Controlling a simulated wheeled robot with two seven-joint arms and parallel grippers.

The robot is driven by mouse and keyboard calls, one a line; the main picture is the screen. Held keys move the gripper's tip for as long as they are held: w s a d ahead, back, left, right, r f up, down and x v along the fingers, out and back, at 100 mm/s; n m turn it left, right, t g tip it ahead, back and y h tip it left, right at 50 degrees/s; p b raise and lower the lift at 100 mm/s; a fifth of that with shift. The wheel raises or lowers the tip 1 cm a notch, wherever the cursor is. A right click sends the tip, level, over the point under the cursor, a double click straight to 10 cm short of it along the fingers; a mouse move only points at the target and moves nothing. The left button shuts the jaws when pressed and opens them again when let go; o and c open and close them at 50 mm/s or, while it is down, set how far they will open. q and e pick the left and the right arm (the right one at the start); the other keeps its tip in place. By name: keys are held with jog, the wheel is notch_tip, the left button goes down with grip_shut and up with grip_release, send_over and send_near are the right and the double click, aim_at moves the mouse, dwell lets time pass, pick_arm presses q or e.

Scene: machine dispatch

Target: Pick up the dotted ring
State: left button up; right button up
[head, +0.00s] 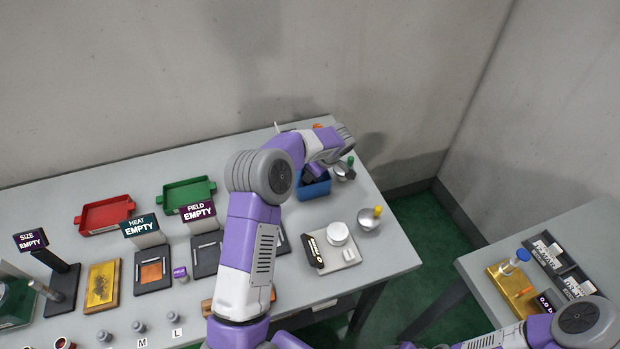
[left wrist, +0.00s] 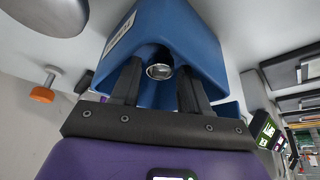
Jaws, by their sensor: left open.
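My left gripper (head: 310,177) reaches down at the blue bin (head: 316,190) near the far right of the long table. In the left wrist view, the gripper (left wrist: 160,78) is open, its two dark fingers inside or against the blue bin (left wrist: 195,35). Between the fingertips sits a small dark round piece with a shiny metal face (left wrist: 160,71); the fingers look apart from it. I cannot make out dots on it, so I cannot tell whether it is the dotted ring. In the head view my arm and gripper hide the bin's inside. My right gripper is out of the picture.
A green tray (head: 187,194) and red tray (head: 104,215) lie left. An orange-capped piece (left wrist: 42,95) is close by. A side table (head: 480,262) stands right.

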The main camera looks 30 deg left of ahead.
pick_arm(q)
jog(key=c, duration=0.8)
jog(key=shift+r, duration=0.1)
